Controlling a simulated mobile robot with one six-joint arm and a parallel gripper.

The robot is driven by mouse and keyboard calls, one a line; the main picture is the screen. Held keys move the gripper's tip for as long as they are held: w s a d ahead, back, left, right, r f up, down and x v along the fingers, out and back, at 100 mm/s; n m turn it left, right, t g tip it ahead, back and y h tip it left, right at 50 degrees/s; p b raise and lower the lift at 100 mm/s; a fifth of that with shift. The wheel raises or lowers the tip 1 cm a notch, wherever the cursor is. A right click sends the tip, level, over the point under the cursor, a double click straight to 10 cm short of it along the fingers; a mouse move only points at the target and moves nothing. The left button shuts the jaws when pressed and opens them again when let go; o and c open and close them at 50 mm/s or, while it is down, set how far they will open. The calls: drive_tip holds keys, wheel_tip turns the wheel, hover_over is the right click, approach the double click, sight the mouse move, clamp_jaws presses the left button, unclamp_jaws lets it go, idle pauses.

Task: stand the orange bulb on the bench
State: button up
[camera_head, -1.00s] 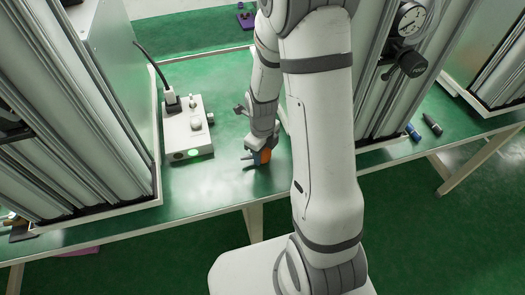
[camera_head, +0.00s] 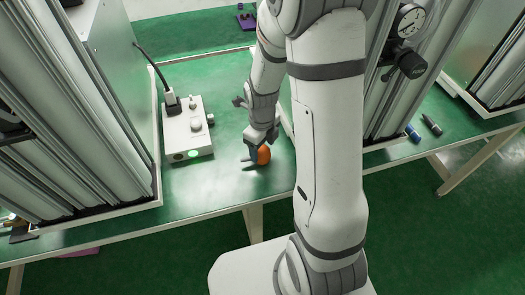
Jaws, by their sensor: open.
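The orange bulb (camera_head: 264,155) is on the green bench (camera_head: 225,186) near its front edge. It shows beside my gripper's fingers and looks to be resting on the bench top. My gripper (camera_head: 255,157) is open, low over the bench at the bulb's left and back side. One dark finger reaches down to the left of the bulb. The other finger is hard to make out, and the bulb's far side is hidden. I cannot tell whether a finger touches the bulb.
A white control box (camera_head: 187,130) with a lit green button and a cable stands to the left. Tall metal sieve columns stand on both sides, the right one with a round gauge (camera_head: 408,20). Dark markers (camera_head: 432,125) lie at the right. Bench around the bulb's front is clear.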

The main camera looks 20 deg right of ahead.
wheel_tip(320, 180, up, 8)
drive_tip(key=shift+w+r, duration=0.1)
drive_tip(key=shift+r, duration=0.55)
drive_tip(key=s+r+n+t, duration=0.1)
drive_tip(key=s+r+n, duration=0.4)
drive_tip(key=n, duration=0.9)
drive_tip(key=s+r+n+t, duration=0.1)
drive_tip(key=s+r+n, duration=0.5)
drive_tip(key=n, duration=0.8)
drive_tip(key=shift+s+r+t, duration=0.2)
drive_tip(key=shift+s+t, duration=0.2)
drive_tip(key=shift+s, duration=0.8)
drive_tip(key=shift+c, duration=0.4)
